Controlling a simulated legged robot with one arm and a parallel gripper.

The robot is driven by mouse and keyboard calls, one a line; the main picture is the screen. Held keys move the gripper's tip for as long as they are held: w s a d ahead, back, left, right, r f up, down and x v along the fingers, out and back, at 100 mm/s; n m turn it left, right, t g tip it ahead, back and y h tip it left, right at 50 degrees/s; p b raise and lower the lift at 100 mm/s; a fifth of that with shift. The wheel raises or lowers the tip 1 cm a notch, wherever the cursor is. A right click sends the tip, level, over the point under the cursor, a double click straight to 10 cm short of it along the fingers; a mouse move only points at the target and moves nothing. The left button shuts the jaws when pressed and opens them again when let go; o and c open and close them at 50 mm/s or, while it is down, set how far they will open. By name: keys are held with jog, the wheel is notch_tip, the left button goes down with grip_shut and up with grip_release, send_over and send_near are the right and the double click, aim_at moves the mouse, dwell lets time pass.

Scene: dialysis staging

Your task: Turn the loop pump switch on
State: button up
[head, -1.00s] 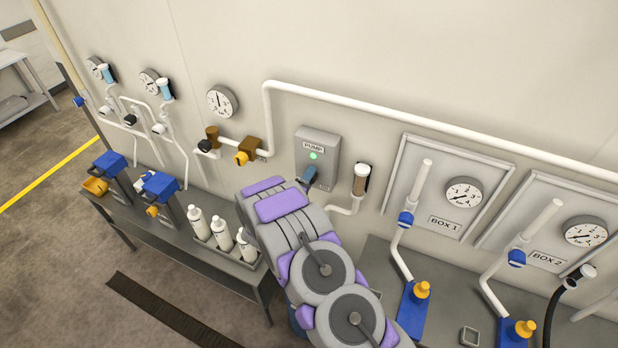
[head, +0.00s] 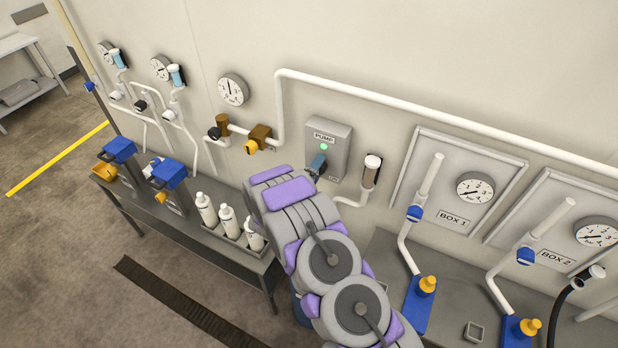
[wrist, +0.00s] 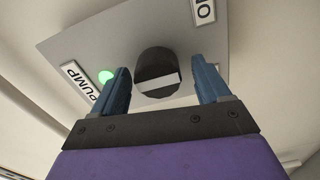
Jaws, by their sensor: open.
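The grey pump box (head: 341,134) is on the wall in the head view, with a PUMP label and a lit green lamp (head: 324,146). In the wrist view, the box face (wrist: 90,42) carries a round black switch knob (wrist: 155,62) with a white bar across it. The green lamp (wrist: 106,77) glows beside the PUMP label, and another label reads ON, turned over. My gripper (wrist: 160,72) is open, its blue fingers on either side of the knob. I cannot tell whether they touch it. In the head view my gripper (head: 318,164) hides the knob.
A white pipe (head: 400,106) runs along the wall above the box. A capped cylinder (head: 371,170) stands close right of it, and a brass valve (head: 259,137) lies left. A bench with white bottles (head: 228,220) is lower left; BOX 1 (head: 455,219) is right.

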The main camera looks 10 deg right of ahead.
jog(key=b+v, duration=0.3)
jog(key=v, duration=1.4)
jog(key=shift+a, duration=0.2)
